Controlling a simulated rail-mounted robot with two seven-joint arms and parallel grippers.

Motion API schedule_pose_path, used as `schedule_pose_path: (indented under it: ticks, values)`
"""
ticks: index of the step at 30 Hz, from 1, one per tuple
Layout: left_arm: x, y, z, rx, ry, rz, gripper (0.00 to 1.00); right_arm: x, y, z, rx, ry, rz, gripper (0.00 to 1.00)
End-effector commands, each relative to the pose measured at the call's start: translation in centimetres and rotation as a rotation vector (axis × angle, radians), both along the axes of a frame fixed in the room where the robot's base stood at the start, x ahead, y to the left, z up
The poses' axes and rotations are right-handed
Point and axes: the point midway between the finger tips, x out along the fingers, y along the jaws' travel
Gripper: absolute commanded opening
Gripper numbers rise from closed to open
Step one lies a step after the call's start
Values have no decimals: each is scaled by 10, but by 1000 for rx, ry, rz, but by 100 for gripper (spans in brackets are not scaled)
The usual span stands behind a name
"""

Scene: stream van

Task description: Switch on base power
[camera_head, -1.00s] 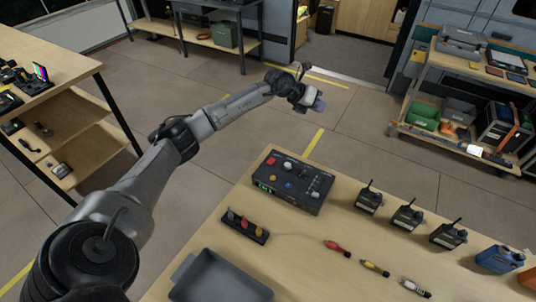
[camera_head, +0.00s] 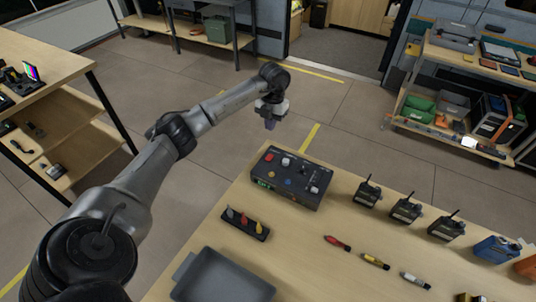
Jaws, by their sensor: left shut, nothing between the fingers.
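A dark box with controls (camera_head: 291,178) stands near the far left corner of the wooden table. The lettering is too small to read. My left gripper (camera_head: 270,122) points down, shut and empty, beyond the box's far edge and up to its left, apart from it. My right gripper is not in view.
On the table (camera_head: 325,273) are a grey tray (camera_head: 220,278), a small rack with coloured handles (camera_head: 244,224), several radios (camera_head: 406,210), a red marker-like item (camera_head: 337,243) and a blue canister (camera_head: 497,250). A shelf cart (camera_head: 465,70) stands back right.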

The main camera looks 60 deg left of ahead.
Motion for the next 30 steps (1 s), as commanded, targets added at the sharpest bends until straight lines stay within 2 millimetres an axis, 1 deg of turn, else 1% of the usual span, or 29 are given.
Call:
schedule_pose_path:
  ticks: [7,11,14,24,30]
  values:
    - [0,0,0,0,-1,-1,0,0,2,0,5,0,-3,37]
    - [0,-1,-6,0,-1,-1,0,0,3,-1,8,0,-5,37]
    - [-2,-1,-18,-1,-1,-1,0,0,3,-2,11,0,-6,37]
    - [-9,-5,-81,-2,1,-1,0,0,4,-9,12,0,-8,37]
    - [-12,-7,-112,-2,-1,-2,0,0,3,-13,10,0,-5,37]
